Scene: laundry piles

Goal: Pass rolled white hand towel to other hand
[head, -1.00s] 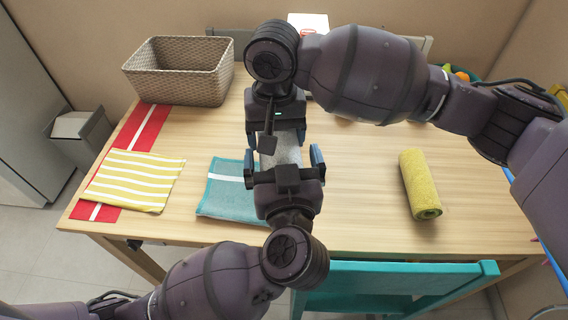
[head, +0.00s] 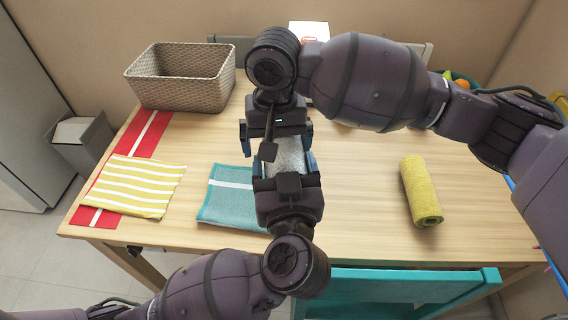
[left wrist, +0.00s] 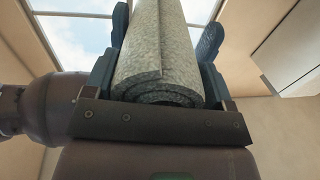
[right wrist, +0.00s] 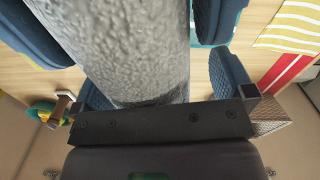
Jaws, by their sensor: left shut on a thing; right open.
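The rolled white hand towel (head: 283,155) is held upright between my two grippers, which face each other above the table's middle. My left gripper (head: 285,166) is on its near side, shut on the roll. In the left wrist view the towel (left wrist: 158,55) fills the space between the fingers, its spiral end near the palm. My right gripper (head: 277,138) is on the far side, open, with its fingers spread around the roll. The right wrist view shows the towel (right wrist: 130,50) between these fingers, with a gap on the right side. The towel's middle is partly hidden by the grippers.
On the wooden table (head: 350,215) lie a teal cloth (head: 225,205), a yellow striped cloth (head: 135,185) on a red runner (head: 146,135), and a rolled yellow towel (head: 420,190). A wicker basket (head: 185,92) stands back left. A teal chair (head: 400,283) is at the front.

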